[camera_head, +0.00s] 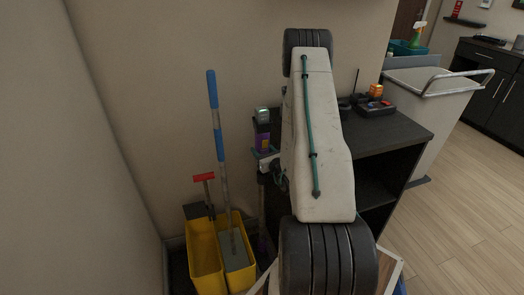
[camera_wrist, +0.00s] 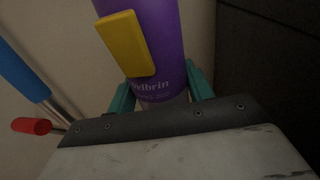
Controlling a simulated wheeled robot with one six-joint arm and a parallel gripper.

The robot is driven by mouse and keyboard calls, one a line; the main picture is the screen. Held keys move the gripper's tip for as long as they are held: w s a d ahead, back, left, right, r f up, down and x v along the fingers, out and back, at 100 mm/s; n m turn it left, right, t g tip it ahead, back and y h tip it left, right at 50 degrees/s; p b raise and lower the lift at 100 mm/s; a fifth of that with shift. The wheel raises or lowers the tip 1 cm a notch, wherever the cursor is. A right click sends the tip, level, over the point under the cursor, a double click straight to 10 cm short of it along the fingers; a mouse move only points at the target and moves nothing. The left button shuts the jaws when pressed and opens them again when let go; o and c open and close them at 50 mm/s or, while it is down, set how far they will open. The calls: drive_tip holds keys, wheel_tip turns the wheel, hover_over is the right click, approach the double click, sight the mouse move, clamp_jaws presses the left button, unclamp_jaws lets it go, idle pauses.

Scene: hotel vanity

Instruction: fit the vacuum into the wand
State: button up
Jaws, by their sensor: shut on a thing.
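The vacuum (camera_head: 263,136) is a purple body with a yellow patch and a pale greenish top in the head view. It fills the upper middle of the wrist view (camera_wrist: 165,75). My gripper (camera_head: 265,154) has teal fingers, seen on both sides of the vacuum in the wrist view (camera_wrist: 161,88), shut on it. The vacuum is held roughly upright beside the dark cabinet's left side. Below it, a slim dark upright (camera_head: 262,205) looks like the wand, partly hidden by my arm. I cannot tell whether the vacuum touches it.
A yellow mop bucket (camera_head: 205,258) with a blue-and-grey mop handle (camera_head: 218,130) and a red-topped handle (camera_head: 204,177) stands left. The dark cabinet (camera_head: 400,133) bears a dark device and an orange item. A cart (camera_head: 430,85) stands behind it. Open floor lies right.

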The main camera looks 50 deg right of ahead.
drive_tip(key=shift+f, duration=0.45)
drive_tip(key=shift+f, duration=0.3)
drive_tip(key=shift+f, duration=1.15)
idle(1.2)
drive_tip(key=o, duration=1.4)
